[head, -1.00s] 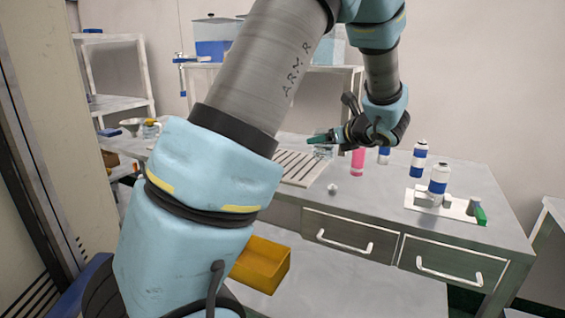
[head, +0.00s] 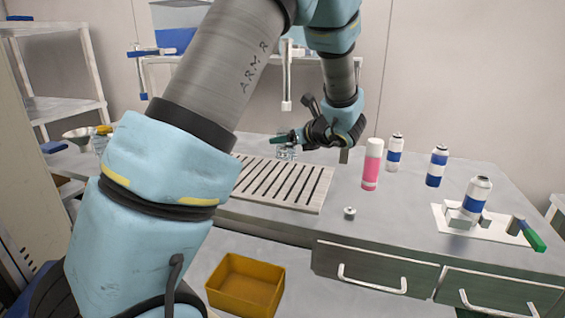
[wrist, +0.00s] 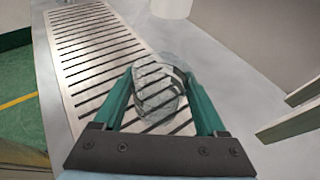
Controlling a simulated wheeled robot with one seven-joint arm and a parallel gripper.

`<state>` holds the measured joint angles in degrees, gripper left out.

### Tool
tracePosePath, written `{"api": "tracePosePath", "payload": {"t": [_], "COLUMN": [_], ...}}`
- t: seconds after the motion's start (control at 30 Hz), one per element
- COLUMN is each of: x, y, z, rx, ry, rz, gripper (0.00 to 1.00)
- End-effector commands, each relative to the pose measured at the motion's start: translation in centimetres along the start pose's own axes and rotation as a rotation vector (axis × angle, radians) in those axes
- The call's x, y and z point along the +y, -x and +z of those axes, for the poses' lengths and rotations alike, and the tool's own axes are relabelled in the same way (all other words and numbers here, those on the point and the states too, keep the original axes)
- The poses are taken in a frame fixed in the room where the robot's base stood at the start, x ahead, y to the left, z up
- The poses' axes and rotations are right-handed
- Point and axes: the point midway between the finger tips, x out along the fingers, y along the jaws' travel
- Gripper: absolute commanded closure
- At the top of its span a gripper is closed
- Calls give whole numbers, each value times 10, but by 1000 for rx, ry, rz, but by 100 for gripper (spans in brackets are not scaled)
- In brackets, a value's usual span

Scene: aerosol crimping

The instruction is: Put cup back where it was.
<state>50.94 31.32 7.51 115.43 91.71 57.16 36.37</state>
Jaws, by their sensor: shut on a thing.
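A clear, see-through cup (wrist: 158,92) sits between the two green fingers of my gripper (wrist: 160,82) in the wrist view. My gripper is shut on it. The slatted drain rack (wrist: 72,47) shows below and through the cup. In the head view my gripper (head: 282,140) is over the back part of the drain rack (head: 322,199), with the cup (head: 287,153) faintly visible beneath the fingers. I cannot tell whether the cup touches the rack.
A pink-and-white can (head: 371,168) and blue-and-white cans (head: 437,166) stand right of the rack. A small metal piece (head: 349,213) lies near the front edge. A white plate (head: 493,230) holds a can and fittings. A yellow bin (head: 247,287) is below the counter.

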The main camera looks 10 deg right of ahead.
Motion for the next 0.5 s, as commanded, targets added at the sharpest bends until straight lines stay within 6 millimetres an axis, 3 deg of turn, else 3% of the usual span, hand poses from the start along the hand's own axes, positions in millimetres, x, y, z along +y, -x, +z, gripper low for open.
{"api": "tracePosePath", "payload": {"t": [0.5], "x": [1], "y": [-24], "z": [-57], "rx": [-1], "ry": [-1], "rz": [2], "gripper": [88]}}
